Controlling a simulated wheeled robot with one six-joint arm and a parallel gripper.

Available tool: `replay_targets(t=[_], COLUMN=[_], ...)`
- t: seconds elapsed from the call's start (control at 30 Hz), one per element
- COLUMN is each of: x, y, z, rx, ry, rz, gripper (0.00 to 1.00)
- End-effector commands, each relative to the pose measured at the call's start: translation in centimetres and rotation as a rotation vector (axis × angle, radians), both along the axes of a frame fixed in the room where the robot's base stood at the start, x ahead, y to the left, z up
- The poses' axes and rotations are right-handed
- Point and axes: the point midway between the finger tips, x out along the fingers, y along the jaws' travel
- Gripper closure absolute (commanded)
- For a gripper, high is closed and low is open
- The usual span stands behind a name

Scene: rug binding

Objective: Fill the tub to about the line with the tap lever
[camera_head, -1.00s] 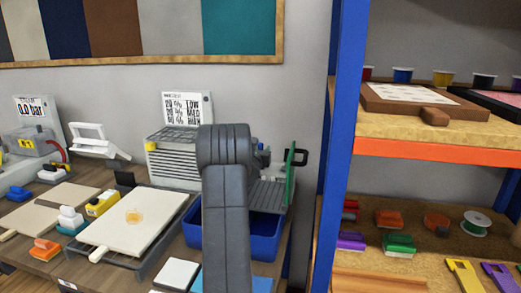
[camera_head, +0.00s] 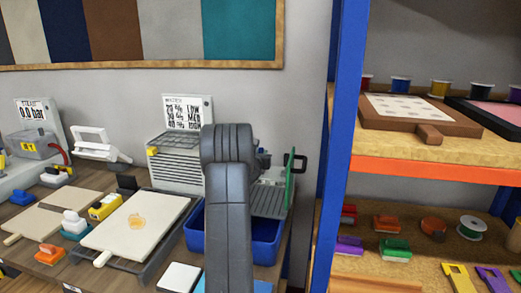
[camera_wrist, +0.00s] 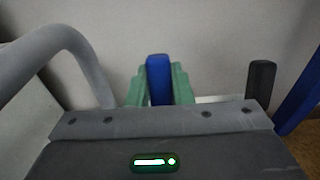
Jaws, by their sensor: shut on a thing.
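The blue tub (camera_head: 267,252) stands on the bench, with its middle hidden behind my arm in the head view. I cannot see any water or line in it. In the wrist view, a blue upright piece (camera_wrist: 158,80), which looks like the tap lever, stands between the green fingertips of my gripper (camera_wrist: 159,88). The gripper is shut on it. A thick grey curved pipe (camera_wrist: 60,42), likely the tap spout, arches at the left of the wrist view.
A cream board (camera_head: 135,225) on a dark tray lies to the left. A blue shelf upright (camera_head: 345,130) stands close on the right. A white sign (camera_head: 187,112) stands behind.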

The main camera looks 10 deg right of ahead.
Motion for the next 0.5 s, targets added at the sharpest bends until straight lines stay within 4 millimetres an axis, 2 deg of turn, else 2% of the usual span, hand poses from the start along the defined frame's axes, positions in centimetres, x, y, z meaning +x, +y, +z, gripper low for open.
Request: replay_targets(t=[0.03,0.5], x=[0.07,0.47], y=[-0.12,-0.2], z=[0.53,0.04], rx=[0.007,0.05], ry=[0.017,0.119], rz=[-0.001,0.001], gripper=[1.0,1.0])
